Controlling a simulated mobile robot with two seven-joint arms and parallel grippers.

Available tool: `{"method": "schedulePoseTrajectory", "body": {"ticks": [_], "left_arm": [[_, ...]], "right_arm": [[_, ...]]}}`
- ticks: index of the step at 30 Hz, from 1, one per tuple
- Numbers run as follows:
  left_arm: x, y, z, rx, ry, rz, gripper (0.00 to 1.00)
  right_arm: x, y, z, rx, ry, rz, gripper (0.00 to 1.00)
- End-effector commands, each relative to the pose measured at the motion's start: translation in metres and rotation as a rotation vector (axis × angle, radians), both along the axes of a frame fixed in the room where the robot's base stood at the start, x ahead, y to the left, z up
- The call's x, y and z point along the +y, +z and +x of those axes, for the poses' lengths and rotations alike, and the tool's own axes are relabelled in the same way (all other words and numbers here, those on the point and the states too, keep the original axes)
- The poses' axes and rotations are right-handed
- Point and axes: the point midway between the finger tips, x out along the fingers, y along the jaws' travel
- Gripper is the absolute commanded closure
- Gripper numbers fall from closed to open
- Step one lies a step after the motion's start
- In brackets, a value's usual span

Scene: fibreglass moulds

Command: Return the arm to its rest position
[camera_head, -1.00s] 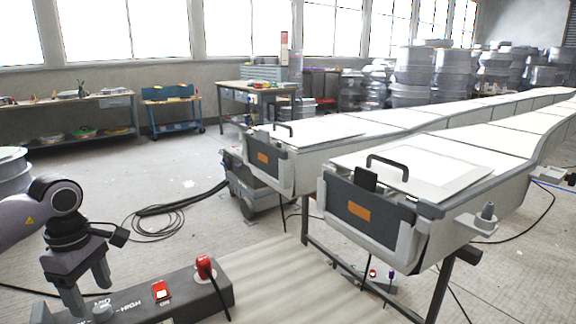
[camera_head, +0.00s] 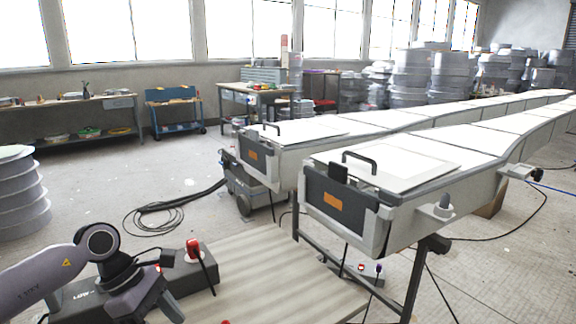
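My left arm comes in from the lower left, and its dark grey gripper (camera_head: 156,302) is low in the picture, in front of the control box. Its two fingers point down and look apart, with nothing seen between them. A red plug or handle (camera_head: 194,246) with a black cable stands at the box's right end. My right arm and gripper are not in view.
Two long moulds run back to the right; the near one has a grey end with an orange label (camera_head: 333,201) and a black handle (camera_head: 360,157). A wheeled grey unit (camera_head: 245,185) and coiled hose (camera_head: 155,219) lie left of them. Ribbed floor matting (camera_head: 270,275) is clear.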

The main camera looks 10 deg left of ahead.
Motion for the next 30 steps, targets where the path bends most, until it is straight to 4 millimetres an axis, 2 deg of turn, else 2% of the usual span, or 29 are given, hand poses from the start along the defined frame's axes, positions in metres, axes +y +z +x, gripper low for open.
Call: {"method": "schedulePoseTrajectory", "body": {"ticks": [1,6,9,13,16,20,23,26,28,29,30], "left_arm": [[-0.031,-0.002,-0.008,0.034,0.022,-0.111,0.37],[-0.120,0.010,-0.031,0.202,0.196,-0.520,0.37],[-0.157,0.027,-0.039,0.347,0.342,-0.758,0.37],[-0.184,0.051,-0.042,0.573,0.573,-1.045,0.37],[-0.188,0.063,-0.038,0.772,0.781,-1.243,0.37],[-0.175,0.063,-0.030,1.052,1.084,-1.467,0.37],[-0.155,0.048,-0.027,1.281,1.342,-1.612,0.37],[-0.131,0.020,-0.033,1.515,1.620,-1.730,0.37],[-0.114,-0.005,-0.044,1.679,1.826,-1.796,0.37],[-0.107,-0.016,-0.051,-1.720,-1.884,1.788,0.37],[-0.098,-0.032,-0.061,-1.657,-1.833,1.661,0.37]], "right_arm": [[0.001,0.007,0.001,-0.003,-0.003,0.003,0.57],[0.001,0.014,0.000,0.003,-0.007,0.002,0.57],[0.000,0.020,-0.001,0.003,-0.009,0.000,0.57],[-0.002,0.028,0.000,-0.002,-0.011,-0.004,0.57],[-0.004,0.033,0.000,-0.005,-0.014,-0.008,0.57],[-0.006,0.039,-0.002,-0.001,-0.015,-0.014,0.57],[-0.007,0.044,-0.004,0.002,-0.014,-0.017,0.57],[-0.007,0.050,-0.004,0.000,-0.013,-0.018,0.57],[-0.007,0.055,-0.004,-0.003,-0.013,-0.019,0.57],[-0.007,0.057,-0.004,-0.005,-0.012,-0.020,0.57],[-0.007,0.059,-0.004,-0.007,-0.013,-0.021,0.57]]}}
